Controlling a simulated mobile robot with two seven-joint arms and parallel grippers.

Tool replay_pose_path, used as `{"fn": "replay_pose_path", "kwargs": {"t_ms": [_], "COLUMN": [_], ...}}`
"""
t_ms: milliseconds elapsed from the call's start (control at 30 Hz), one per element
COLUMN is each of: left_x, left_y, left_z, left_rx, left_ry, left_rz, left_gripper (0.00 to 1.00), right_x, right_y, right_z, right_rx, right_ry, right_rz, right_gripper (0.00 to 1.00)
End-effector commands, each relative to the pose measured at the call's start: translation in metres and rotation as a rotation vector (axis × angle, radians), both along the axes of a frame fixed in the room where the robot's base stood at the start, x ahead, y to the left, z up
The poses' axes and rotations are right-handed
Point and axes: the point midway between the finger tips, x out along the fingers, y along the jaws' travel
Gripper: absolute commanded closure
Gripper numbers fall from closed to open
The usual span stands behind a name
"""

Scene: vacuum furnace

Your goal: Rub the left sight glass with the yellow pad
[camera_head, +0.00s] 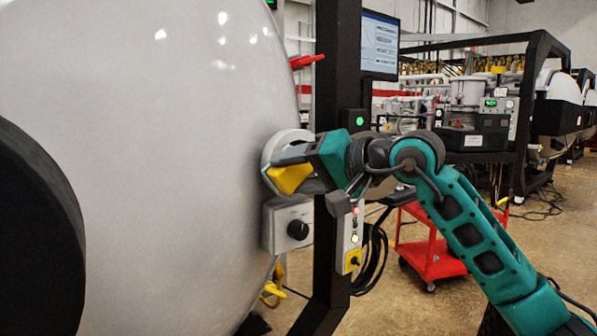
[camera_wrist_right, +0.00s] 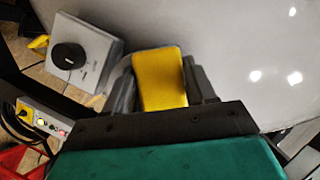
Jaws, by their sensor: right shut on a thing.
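My right gripper (camera_head: 285,172) is shut on the yellow pad (camera_head: 290,179) and holds it against or just in front of a round, pale-rimmed sight glass (camera_head: 277,147) on the large white furnace shell. The gripper and pad cover most of the glass, and I cannot tell whether the pad touches it. In the right wrist view, the yellow pad (camera_wrist_right: 160,80) sits between the two dark fingers, facing the white shell. The glass is not distinguishable there. My left gripper is not in view.
A grey box with a black knob (camera_head: 297,229) is mounted just below the sight glass. A black post (camera_head: 337,70) with a screen (camera_head: 380,45) and a button panel (camera_head: 350,238) stands right of the shell. A red cart (camera_head: 436,250) stands on the floor behind my right arm.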

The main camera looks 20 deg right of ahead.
Motion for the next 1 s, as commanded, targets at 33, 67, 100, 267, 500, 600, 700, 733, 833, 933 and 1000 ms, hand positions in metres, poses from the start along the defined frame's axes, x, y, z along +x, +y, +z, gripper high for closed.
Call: {"fn": "replay_pose_path", "kwargs": {"t_ms": [33,67,100,267,500,600,700,733,833,933,1000], "left_x": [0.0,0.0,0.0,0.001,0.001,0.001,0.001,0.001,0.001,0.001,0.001], "left_y": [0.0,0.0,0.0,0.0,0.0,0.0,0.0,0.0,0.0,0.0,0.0], "left_z": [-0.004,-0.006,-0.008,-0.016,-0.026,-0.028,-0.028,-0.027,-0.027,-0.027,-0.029], "left_rx": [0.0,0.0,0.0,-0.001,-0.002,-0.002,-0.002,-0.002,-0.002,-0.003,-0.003], "left_ry": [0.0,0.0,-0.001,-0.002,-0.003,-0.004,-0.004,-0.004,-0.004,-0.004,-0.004], "left_rz": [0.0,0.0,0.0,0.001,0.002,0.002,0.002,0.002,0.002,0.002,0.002], "left_gripper": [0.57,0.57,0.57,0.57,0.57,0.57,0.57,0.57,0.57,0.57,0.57], "right_x": [-0.004,-0.006,-0.01,-0.026,-0.047,-0.053,-0.054,-0.054,-0.054,-0.054,-0.056], "right_y": [-0.002,-0.004,-0.005,-0.011,-0.019,-0.021,-0.021,-0.021,-0.021,-0.021,-0.022], "right_z": [-0.002,-0.002,-0.002,-0.003,-0.002,-0.001,0.0,0.0,0.0,0.0,0.0], "right_rx": [-0.001,-0.002,-0.001,-0.003,-0.003,-0.001,0.0,0.0,0.0,0.0,-0.001], "right_ry": [-0.002,-0.003,-0.004,-0.002,-0.003,-0.001,-0.001,-0.001,-0.001,-0.001,-0.002], "right_rz": [-0.001,-0.002,-0.003,-0.003,-0.004,-0.003,-0.002,-0.002,-0.002,-0.002,-0.003], "right_gripper": [0.69,0.69,0.69,0.69,0.69,0.69,0.69,0.69,0.69,0.69,0.69]}}
